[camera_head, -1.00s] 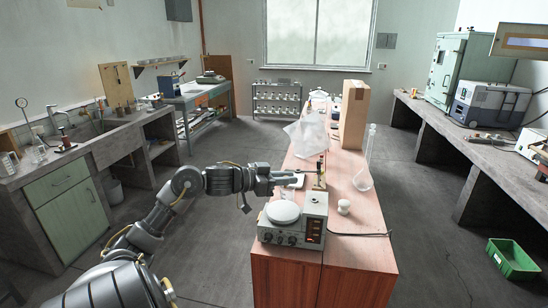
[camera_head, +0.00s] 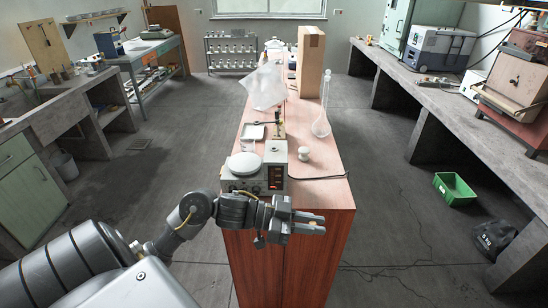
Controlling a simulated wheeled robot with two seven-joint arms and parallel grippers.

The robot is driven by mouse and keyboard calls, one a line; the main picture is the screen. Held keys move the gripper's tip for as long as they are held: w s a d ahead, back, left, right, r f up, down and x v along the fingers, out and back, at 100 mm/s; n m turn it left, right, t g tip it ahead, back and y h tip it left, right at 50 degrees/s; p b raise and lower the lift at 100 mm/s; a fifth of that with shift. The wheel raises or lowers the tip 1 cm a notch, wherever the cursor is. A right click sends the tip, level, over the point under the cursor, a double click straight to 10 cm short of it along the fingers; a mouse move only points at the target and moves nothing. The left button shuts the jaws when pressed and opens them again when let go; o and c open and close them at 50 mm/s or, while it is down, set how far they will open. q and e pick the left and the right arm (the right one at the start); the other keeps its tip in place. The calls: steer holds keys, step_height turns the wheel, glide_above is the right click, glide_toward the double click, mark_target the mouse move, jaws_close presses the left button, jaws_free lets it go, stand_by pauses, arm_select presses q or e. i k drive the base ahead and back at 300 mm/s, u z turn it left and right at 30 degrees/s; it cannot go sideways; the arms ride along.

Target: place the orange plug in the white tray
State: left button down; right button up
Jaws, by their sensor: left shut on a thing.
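My left gripper (camera_head: 318,224) is in front of the near end of the wooden bench, its fingers pointing right. It is shut on a small orange thing, which looks like the orange plug (camera_head: 317,219); only a bit shows between the fingertips. The white tray (camera_head: 253,132) lies flat on the bench top, behind the hotplate stirrer and well beyond the gripper. It looks empty. My right gripper is not in view.
The hotplate stirrer (camera_head: 258,173) stands between my gripper and the tray. A stand (camera_head: 279,125) is right of the tray. A glass flask (camera_head: 321,122), a small white jar (camera_head: 304,153), a crumpled plastic bag (camera_head: 264,86) and a cardboard box (camera_head: 310,62) share the bench.

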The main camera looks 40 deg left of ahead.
mark_target(245, 135)
steer(key=z, duration=2.4)
steer(key=k, duration=1.75)
steer(key=u, duration=1.95)
steer(key=i, duration=0.95)
